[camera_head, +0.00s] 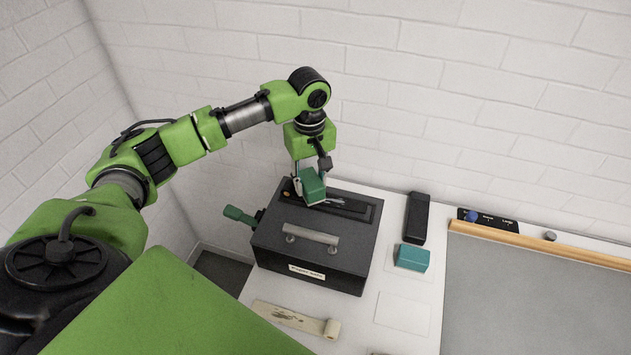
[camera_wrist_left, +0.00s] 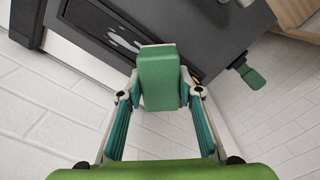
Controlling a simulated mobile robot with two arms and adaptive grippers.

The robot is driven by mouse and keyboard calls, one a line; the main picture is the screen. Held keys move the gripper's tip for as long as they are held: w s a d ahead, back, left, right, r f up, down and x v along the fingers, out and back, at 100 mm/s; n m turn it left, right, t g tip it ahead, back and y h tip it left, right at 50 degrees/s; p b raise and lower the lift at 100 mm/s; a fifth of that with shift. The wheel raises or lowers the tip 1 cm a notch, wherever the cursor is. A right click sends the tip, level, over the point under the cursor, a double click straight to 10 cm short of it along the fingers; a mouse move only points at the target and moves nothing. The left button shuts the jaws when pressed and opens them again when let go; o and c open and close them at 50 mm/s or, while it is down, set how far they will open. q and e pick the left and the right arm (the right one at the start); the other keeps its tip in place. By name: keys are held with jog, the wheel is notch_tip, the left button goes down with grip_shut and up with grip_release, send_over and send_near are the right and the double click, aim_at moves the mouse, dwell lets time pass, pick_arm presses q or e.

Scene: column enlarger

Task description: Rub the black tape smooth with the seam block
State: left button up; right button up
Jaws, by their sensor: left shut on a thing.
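My left gripper (camera_head: 310,178) is shut on a green block, which I take to be the seam block (camera_head: 313,188). It holds the block over the back part of the top of a dark grey box (camera_head: 328,262). In the left wrist view the block (camera_wrist_left: 158,82) sits between the two fingertips (camera_wrist_left: 160,92). A black strip (camera_head: 354,206) with pale marks lies along the box's back top edge, partly behind the block. It looks like the black tape, but I cannot tell for sure. I cannot tell whether the block touches it. My right gripper is not in view.
The box has a metal handle (camera_head: 312,234) on top and a green lever (camera_head: 238,215) at its left. A teal block (camera_head: 412,257) and a black case (camera_head: 416,218) stand to the right. A wooden-edged grey board (camera_head: 540,300) fills the right.

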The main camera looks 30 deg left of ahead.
aim_at(352, 205)
pick_arm(q)
jog(key=shift+s+a+f, duration=0.1)
jog(key=shift+a+f, duration=0.05)
jog(key=shift+f, duration=0.15)
dwell(0.6)
jog(key=shift+w+d+r, duration=0.1)
jog(key=shift+w+d, duration=0.15)
jog(key=shift+d, duration=0.65)
jog(key=shift+w+d+f, duration=0.1)
jog(key=shift+w+d, duration=0.15)
jog(key=shift+d, duration=0.7)
jog(key=shift+w+d+r, duration=0.1)
jog(key=shift+w+d, duration=0.15)
jog(key=shift+d, duration=0.65)
jog(key=shift+f, duration=0.6)
jog(key=shift+w+d, duration=0.2)
jog(key=shift+d, duration=0.7)
jog(key=shift+w+d, duration=0.25)
jog(key=shift+d, duration=0.6)
jog(key=shift+w+d, duration=0.2)
jog(key=shift+d, duration=0.7)
jog(key=shift+f, duration=0.2)
